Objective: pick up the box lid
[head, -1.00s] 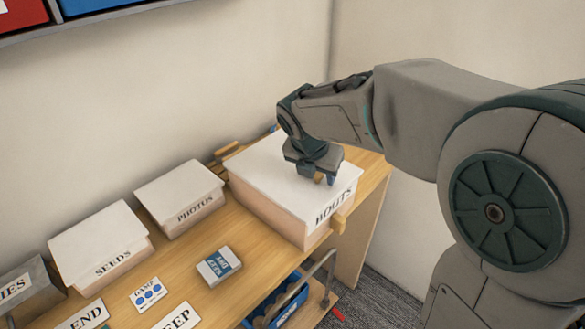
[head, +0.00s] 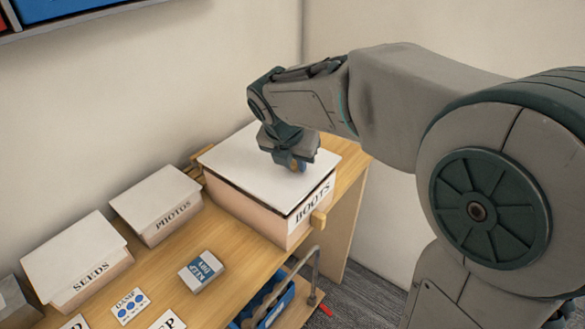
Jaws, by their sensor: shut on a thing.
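The white box lid (head: 245,165) lies over the box marked BOOTS (head: 262,222) at the right end of the wooden bench. A dark gap shows between the lid and the box along the front and left edges, so the lid is slightly raised. My gripper (head: 297,166) points down at the lid's right part and is shut on a small tan knob there, mostly hidden by the fingers. The lid's far right edge is partly behind my gripper.
Smaller lidded boxes marked PHOTOS (head: 157,208) and SEEDS (head: 78,262) stand to the left. A KEEP DRY packet (head: 201,271) and a DAMP card (head: 130,306) lie in front. A blue caddy (head: 270,305) sits below. The wall is close behind.

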